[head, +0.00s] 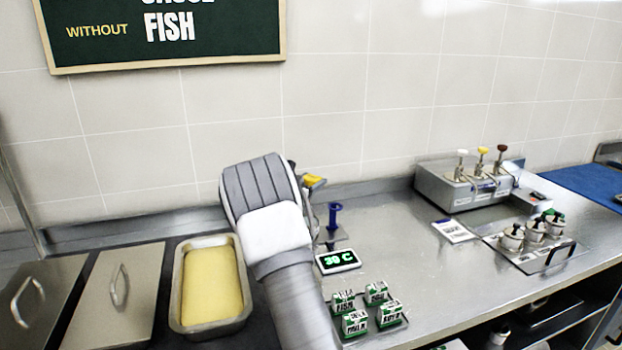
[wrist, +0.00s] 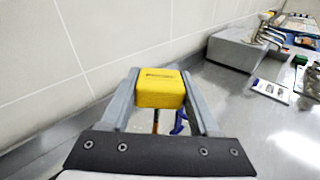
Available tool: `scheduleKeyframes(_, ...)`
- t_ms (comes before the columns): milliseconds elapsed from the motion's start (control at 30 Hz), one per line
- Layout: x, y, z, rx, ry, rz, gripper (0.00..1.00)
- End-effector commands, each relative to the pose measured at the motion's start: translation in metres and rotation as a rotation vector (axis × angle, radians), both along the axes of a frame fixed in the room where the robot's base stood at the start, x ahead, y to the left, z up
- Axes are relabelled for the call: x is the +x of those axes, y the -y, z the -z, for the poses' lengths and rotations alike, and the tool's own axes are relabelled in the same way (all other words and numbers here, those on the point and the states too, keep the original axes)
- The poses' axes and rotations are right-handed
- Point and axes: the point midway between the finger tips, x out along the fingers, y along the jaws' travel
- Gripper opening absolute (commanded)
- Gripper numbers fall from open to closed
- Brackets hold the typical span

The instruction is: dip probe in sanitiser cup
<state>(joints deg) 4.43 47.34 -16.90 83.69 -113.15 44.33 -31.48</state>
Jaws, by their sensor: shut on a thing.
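My gripper (wrist: 160,92) is shut on the yellow block-shaped handle of the probe (wrist: 160,88). A thin dark stem shows below the handle. In the head view the yellow handle (head: 313,181) shows just right of my arm's end, which hides most of my gripper. A small blue upright thing (head: 334,214) stands on the counter below and right of the handle. Its blue edge (wrist: 180,122) shows just right of the stem in the wrist view. I cannot tell whether it is the sanitiser cup, or whether the probe tip touches anything.
A display reading 30 C (head: 338,261) and several green-and-white boxes (head: 355,323) lie near my arm. A pan of yellow content (head: 212,286) is at left. A pump dispenser (head: 463,188) and a tray of pots (head: 530,255) are at right.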

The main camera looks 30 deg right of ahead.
Motion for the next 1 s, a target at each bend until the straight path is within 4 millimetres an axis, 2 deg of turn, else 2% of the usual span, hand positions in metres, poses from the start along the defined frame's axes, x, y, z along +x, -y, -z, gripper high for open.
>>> scheduleKeyframes(267, 0.0, 0.0, 0.011, 0.0, 0.0, 0.0, 0.05)
scheduleKeyframes(800, 0.0, 0.0, 0.065, -0.001, 0.0, 0.0, 0.05)
scheduleKeyframes(1000, 0.0, 0.0, 0.078, 0.0, 0.001, 0.0, 0.05)
